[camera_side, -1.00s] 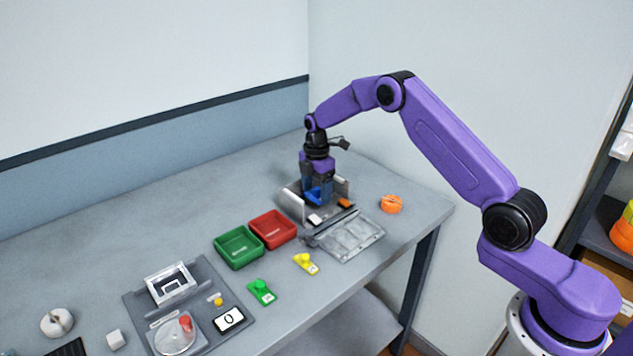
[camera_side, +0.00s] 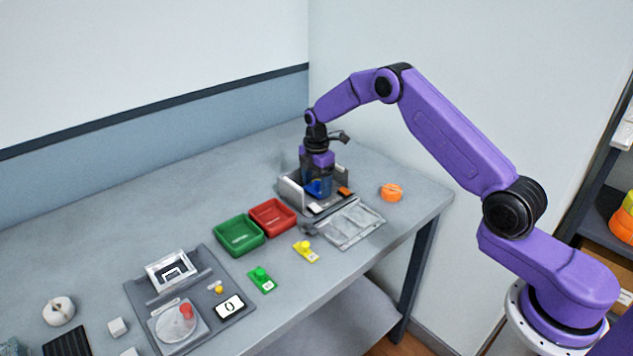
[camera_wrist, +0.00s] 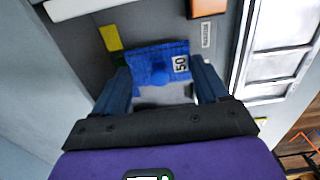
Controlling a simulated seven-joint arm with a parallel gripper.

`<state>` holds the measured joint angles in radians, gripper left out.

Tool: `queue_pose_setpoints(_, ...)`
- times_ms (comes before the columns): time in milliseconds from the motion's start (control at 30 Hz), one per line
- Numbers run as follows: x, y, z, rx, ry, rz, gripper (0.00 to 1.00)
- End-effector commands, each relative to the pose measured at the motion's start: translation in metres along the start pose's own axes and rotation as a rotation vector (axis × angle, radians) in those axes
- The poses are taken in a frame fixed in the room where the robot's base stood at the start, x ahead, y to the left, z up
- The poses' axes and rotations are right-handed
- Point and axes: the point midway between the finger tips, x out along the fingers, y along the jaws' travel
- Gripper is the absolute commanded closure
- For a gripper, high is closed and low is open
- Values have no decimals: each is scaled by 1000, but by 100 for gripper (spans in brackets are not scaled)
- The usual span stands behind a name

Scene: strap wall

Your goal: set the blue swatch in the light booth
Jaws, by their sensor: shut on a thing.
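My gripper (camera_side: 317,187) is shut on the blue swatch (camera_side: 314,188) and holds it inside the light booth. The booth is a grey open-topped box (camera_side: 290,194) with its clear-panelled lid (camera_side: 350,224) lying flat in front. In the wrist view the swatch (camera_wrist: 152,66), marked 50, sits between the two fingers of my gripper (camera_wrist: 162,72). A white piece (camera_side: 315,208) and an orange piece (camera_side: 345,191) are also at the booth. Whether the swatch touches the booth floor is hidden by my fingers.
Red (camera_side: 272,217) and green (camera_side: 239,236) trays stand left of the booth. A yellow (camera_side: 305,250) and a green (camera_side: 262,279) knobbed piece lie in front. An orange round object (camera_side: 391,192) lies to the right. A grey station (camera_side: 235,277) holds a dish and a display.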

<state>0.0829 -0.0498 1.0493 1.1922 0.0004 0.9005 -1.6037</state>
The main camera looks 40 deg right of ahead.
Motion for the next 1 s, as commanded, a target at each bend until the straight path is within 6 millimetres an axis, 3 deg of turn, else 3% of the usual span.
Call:
queue_pose_setpoints(733,3,0,0,0,0,0,56)
queue_pose_setpoints(767,3,0,0,0,0,0,23)
queue_pose_setpoints(833,3,0,0,0,0,0,1)
queue_pose_setpoints(1000,3,1,0,1,0,2,0)
